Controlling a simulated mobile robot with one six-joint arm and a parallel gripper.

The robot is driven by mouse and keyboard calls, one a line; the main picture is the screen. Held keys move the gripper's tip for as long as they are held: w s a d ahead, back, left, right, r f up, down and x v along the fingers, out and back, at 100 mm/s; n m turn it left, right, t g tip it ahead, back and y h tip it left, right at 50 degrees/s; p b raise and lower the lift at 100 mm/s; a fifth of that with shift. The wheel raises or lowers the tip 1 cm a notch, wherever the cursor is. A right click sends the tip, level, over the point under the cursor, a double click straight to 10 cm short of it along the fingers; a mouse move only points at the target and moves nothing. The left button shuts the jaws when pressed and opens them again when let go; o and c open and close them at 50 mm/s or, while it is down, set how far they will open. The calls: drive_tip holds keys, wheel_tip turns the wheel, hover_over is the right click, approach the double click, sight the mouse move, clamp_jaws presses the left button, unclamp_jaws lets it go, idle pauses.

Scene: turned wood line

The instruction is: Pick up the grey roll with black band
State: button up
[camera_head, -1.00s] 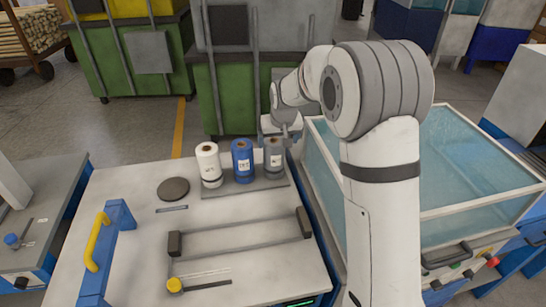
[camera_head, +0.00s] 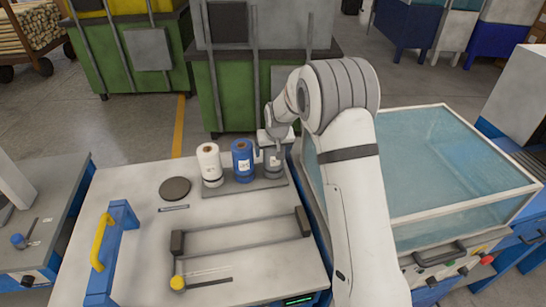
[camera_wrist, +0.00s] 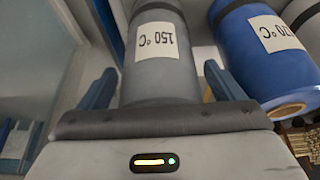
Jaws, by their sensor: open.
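The grey roll (camera_head: 272,166) stands upright at the right end of a grey rack plate (camera_head: 230,195), partly covered by my gripper (camera_head: 273,148) in the head view. In the wrist view the grey roll (camera_wrist: 154,55) carries a white label reading 150 °C and lies between the two blue fingers of my gripper (camera_wrist: 160,75). The fingers are open, with a gap showing on each side of the roll.
A blue roll (camera_head: 243,158) stands close to the left of the grey one, and a white roll (camera_head: 209,162) stands beyond it. A glass-topped case (camera_head: 440,160) is to the right. A black disc (camera_head: 175,189) and a yellow handle (camera_head: 101,240) are left on the bench.

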drive_tip(key=shift+c, duration=0.2)
drive_tip(key=c, duration=1.1)
drive_tip(key=shift+c, duration=0.2)
